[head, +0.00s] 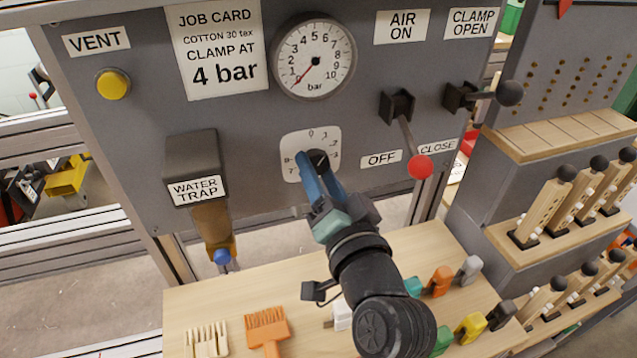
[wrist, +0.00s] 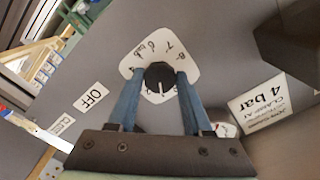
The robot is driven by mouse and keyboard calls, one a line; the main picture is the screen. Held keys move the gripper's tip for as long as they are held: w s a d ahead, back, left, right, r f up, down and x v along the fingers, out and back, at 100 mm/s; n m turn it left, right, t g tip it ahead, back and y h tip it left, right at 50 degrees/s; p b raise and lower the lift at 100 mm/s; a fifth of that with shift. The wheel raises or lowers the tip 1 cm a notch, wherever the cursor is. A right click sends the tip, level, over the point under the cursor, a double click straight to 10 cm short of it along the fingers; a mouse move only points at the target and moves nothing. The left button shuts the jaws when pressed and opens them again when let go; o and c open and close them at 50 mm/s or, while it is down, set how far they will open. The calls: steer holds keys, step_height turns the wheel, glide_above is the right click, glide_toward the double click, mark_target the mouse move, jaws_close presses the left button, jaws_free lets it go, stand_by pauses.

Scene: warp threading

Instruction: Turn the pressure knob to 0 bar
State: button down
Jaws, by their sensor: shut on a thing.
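The pressure knob (head: 320,157) is small, round and black, on a white dial plate (head: 291,141) with printed numbers, 0 at the top in the head view. My gripper (head: 313,163) is at the panel with its two blue fingers around the knob. In the wrist view, my gripper (wrist: 160,76) has one finger on each side of the knob (wrist: 160,75). A white mark on the knob points down in that view, roughly to the low end of the scale; the exact number is too small to tell. The gauge (head: 315,57) above has its red needle near 0.
A red-tipped air lever (head: 420,167) and a black-knobbed clamp lever (head: 509,93) stick out at the right. The water trap (head: 190,160) juts out at the left.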

steer(key=n+b, duration=0.2)
steer(key=n, duration=0.1)
steer(key=shift+f+n, duration=0.2)
steer(key=shift+n, duration=0.1)
steer(key=shift+n+b, duration=0.95)
steer(key=shift+n, duration=0.45)
steer(key=shift+r, duration=0.1)
steer(key=shift+c, duration=1.6)
jaws_free()
steer(key=shift+d, duration=0.1)
steer(key=v, duration=1.3)
steer(key=shift+w+r, duration=0.1)
